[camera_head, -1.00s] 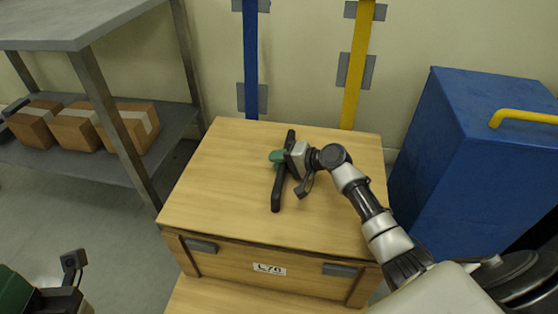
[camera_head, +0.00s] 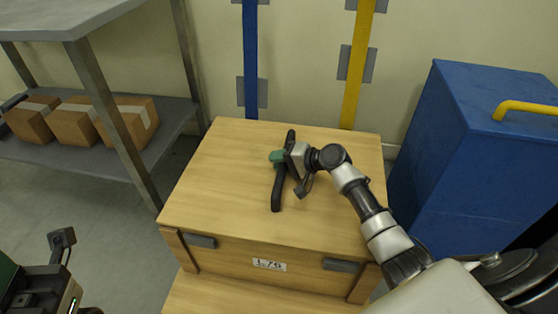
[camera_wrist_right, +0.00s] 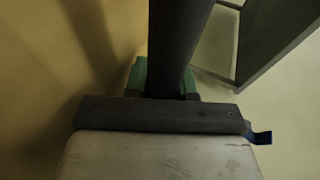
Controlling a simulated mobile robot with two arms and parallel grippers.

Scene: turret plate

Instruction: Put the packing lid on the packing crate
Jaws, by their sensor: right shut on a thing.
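The packing lid (camera_head: 225,180) is a flat light-wood panel with a black bar handle (camera_head: 278,190) across its middle. It covers the top of the packing crate (camera_head: 225,260), a wooden box with dark metal plates and a white label on its front. The lid lines up roughly with the crate; I cannot tell whether it touches it or hovers just above. My right gripper (camera_head: 283,160) is shut on the handle with its green fingers. The wrist view shows the dark handle (camera_wrist_right: 178,45) between the green fingers. The crate's inside is hidden.
A blue cabinet (camera_head: 470,150) with a yellow handle stands right of the crate. A grey shelf (camera_head: 80,150) holding cartons (camera_head: 75,122) is at the left. The crate stands on a wooden surface (camera_head: 260,300).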

